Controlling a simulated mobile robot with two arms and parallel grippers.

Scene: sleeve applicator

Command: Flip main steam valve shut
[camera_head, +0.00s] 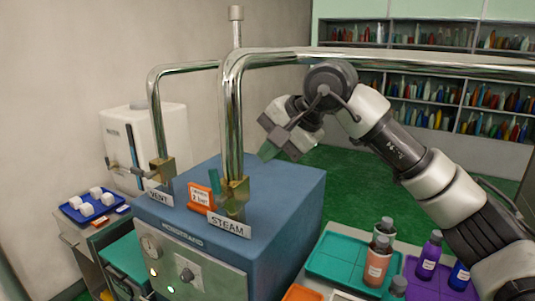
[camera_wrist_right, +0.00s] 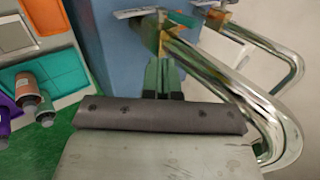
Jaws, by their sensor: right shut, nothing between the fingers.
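The steam pipe (camera_head: 232,110) is a shiny bent tube rising from a brass valve block (camera_head: 235,195) on the blue machine. A white STEAM label (camera_head: 229,225) is in front of it. A small teal upright piece (camera_head: 214,184) stands left of the block; I cannot tell if it is the valve lever. My right gripper (camera_head: 268,151) is shut and empty, right of the steam pipe and above the machine, apart from the block. The right wrist view shows its green fingers (camera_wrist_right: 162,76) together, below a brass block (camera_wrist_right: 160,30). My left gripper is not in view.
A second pipe (camera_head: 155,110) with a VENT label (camera_head: 158,197) stands left. An orange sign (camera_head: 200,197) is between the pipes. A teal tray (camera_head: 340,260) with bottles is right of the machine. A blue tray (camera_head: 75,211) of white cubes is far left.

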